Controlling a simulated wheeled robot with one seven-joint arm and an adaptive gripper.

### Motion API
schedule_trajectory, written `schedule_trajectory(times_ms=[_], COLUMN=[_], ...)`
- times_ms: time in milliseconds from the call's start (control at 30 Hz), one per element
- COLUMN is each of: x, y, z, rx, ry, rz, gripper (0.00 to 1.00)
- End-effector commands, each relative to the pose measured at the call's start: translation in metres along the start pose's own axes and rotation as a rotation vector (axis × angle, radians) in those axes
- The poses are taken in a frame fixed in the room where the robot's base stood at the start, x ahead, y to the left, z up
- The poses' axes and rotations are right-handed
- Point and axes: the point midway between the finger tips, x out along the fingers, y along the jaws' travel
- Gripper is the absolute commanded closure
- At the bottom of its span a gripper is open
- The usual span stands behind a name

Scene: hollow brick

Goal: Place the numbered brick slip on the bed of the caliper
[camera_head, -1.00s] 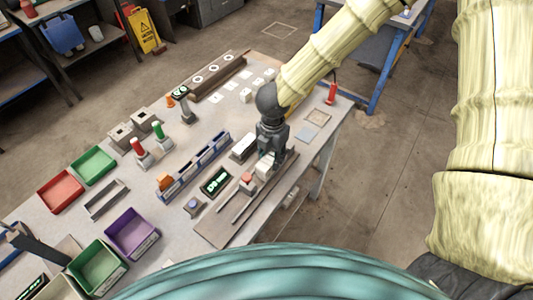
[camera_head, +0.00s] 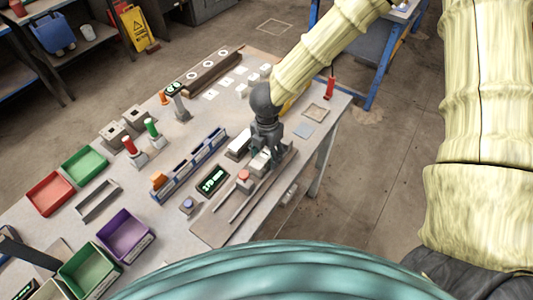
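The caliper is a brown board (camera_head: 207,231) with two thin rails near the table's front edge. A small block with a red top (camera_head: 243,176) sits on it. A pale block (camera_head: 259,161) stands beside the red-topped block, right below my gripper; I cannot tell whether it is the brick slip or part of the caliper. My gripper (camera_head: 267,152) points down over the far part of the board. Its fingertips are small and partly hidden, so its opening and any grip on the pale block are unclear. No number on a slip is readable.
A lit green display (camera_head: 212,180) stands left of the board. A blue slotted rack (camera_head: 190,168) with an orange block (camera_head: 158,180) lies behind it. Green, red and purple bins (camera_head: 125,235) fill the left side. A white-topped block (camera_head: 238,144) stands close behind my gripper.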

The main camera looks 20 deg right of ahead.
Motion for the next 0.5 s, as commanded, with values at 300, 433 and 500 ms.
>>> schedule_trajectory(times_ms=[300, 433, 500], x=[-0.002, -0.008, -0.016], y=[0.000, 0.000, 0.001], z=[0.000, 0.001, 0.001], rx=[0.000, -0.001, 0.000], ry=[0.000, -0.002, -0.001], rz=[0.000, 0.001, 0.002], gripper=[0.43, 0.43, 0.43])
